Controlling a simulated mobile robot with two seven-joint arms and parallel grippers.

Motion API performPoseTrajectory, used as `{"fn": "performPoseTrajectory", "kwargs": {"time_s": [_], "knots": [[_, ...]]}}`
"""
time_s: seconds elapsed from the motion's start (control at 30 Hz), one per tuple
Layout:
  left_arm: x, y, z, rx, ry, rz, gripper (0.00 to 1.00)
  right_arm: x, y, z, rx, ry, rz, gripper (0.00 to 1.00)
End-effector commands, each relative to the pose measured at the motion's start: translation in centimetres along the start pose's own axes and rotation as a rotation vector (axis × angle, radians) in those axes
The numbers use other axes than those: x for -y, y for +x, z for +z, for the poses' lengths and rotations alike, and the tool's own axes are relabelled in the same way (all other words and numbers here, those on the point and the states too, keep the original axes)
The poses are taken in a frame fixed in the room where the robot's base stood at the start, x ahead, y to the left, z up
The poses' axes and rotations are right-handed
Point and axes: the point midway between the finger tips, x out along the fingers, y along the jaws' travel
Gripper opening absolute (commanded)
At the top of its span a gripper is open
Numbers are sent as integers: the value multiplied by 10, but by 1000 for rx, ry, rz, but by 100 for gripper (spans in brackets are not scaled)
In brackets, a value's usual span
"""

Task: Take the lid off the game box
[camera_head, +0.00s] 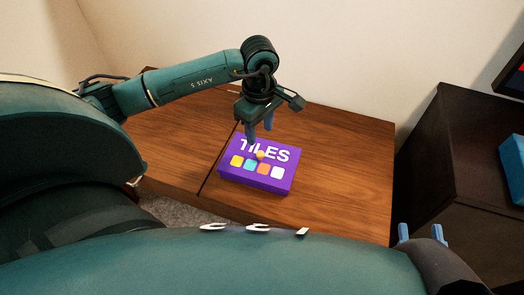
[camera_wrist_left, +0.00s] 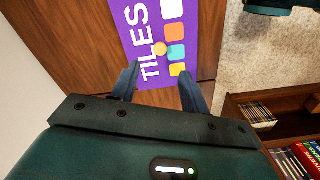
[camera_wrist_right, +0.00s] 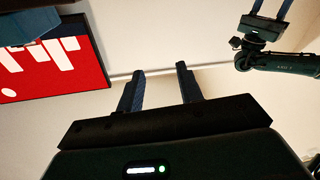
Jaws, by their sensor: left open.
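The game box (camera_head: 240,174) is purple with a lid (camera_head: 251,152) marked "TILES", colored squares and a small tan knob (camera_head: 260,155). It lies closed on the wooden top. My left gripper (camera_head: 259,132) is open and empty, fingers down at the box's far side, over or just behind the lettering; contact cannot be told. In the left wrist view, the lid (camera_wrist_left: 151,20) and knob (camera_wrist_left: 159,49) appear beyond the spread fingers (camera_wrist_left: 158,78). My right gripper (camera_head: 420,231) is open and empty at the lower right, away from the box; its fingers (camera_wrist_right: 161,76) face a bare wall.
The wooden top (camera_head: 345,150) is clear right of the box, with a dark seam at its left. A dark cabinet (camera_head: 460,150) stands at the right with a blue object (camera_head: 513,155) on it. Shelves with books (camera_wrist_left: 295,160) show in the left wrist view.

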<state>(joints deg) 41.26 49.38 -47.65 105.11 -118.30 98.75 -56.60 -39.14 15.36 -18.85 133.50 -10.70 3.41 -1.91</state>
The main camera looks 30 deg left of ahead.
Motion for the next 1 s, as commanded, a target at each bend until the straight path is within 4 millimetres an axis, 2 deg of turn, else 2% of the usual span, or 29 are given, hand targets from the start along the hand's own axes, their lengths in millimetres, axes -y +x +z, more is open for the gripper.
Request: {"fn": "performPoseTrajectory", "kwargs": {"time_s": [0.03,0.1,0.37,0.7,0.93,1.0], "knots": [[1,13,0,1,-2,-3,45,2,0,2,-16,-4,-4,36],[0,22,0,2,-1,-2,45,3,0,2,-30,-4,-6,36],[0,37,1,3,-1,0,45,4,0,1,-50,-1,-9,36],[1,82,3,4,-2,-1,45,5,4,3,-74,38,-11,36],[1,83,2,4,-2,1,45,4,4,-2,-80,44,-11,36],[1,83,2,4,-2,1,40,4,4,-3,-82,44,-11,36]]}}
